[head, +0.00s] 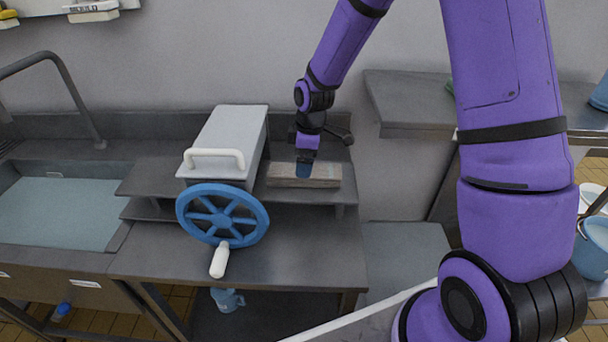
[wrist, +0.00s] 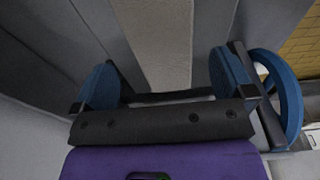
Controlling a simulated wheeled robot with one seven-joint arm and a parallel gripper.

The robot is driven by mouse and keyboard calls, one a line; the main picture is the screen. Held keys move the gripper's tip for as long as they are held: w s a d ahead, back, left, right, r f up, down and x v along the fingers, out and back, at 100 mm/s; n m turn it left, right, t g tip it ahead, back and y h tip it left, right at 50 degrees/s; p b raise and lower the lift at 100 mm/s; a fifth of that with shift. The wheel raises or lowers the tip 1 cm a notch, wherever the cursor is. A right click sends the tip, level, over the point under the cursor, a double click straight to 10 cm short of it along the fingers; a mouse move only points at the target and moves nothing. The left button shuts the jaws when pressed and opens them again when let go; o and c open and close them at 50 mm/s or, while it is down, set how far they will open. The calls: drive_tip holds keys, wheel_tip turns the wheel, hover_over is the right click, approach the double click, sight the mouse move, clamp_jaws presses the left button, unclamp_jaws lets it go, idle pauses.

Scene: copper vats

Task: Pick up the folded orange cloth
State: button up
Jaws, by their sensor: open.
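I see no folded orange cloth in either view. My gripper (head: 303,170) is over a flat grey-brown block (head: 327,172) on the raised shelf of the metal bench in the head view. In the wrist view my gripper (wrist: 165,80) has its two blue fingers wide apart, with nothing held between them. A pale beige strip (wrist: 162,35), which looks like the block's top, runs between the fingers. I cannot tell whether the fingers touch the block.
A grey box with a white handle (head: 216,158) and a blue hand wheel (head: 222,190) stand left of my gripper. A water-filled sink (head: 60,210) is at far left. A metal shelf (head: 410,95) is at right. The bench front (head: 290,240) is clear.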

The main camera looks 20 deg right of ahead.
drive_tip(key=shift+s+a+f, duration=0.1)
drive_tip(key=shift+f, duration=2.2)
drive_tip(key=c, duration=1.2)
drive_tip(key=shift+o, duration=0.2)
drive_tip(key=shift+r, duration=0.2)
